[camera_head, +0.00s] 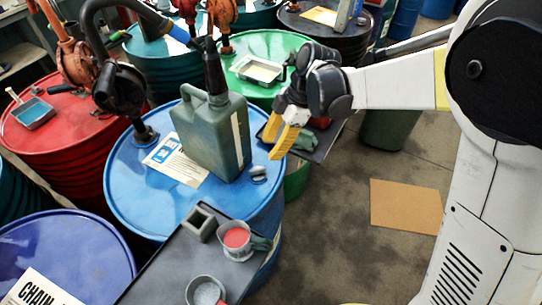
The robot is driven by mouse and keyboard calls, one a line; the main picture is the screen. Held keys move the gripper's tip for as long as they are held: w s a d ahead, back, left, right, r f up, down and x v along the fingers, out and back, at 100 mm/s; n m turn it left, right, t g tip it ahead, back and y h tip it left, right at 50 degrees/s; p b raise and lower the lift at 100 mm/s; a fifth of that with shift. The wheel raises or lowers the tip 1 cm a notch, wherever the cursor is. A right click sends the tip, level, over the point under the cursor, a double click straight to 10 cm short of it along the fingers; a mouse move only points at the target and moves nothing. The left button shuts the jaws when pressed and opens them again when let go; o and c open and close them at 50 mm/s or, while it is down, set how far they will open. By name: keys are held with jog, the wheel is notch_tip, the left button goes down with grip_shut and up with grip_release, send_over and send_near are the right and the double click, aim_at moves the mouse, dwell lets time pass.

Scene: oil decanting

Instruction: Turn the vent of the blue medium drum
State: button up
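The blue medium drum (130,205) stands in the middle left, its top facing up. Its vent (259,172) looks like a small silver cap near the right edge of the top. My gripper (273,146) has yellow fingertips and hangs above and slightly right of the vent, apart from it. Its two fingertips show a gap, with nothing seen between them. A grey-green jerrycan (212,140) stands on the drum top just left of the vent, under a dark nozzle (213,68).
A label sheet (176,164) lies on the drum. A hand pump (118,90) rises from the drum's back left. A dark bench (178,268) with a cup of red liquid (237,238) is in front. Red (60,140) and green (272,47) drums crowd around. Floor at right holds cardboard (406,205).

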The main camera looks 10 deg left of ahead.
aim_at(260, 168)
jog(key=b+x, duration=0.3)
jog(key=x, duration=0.6)
jog(key=shift+s+a+f, duration=0.1)
jog(key=shift+f, duration=0.05)
grip_shut()
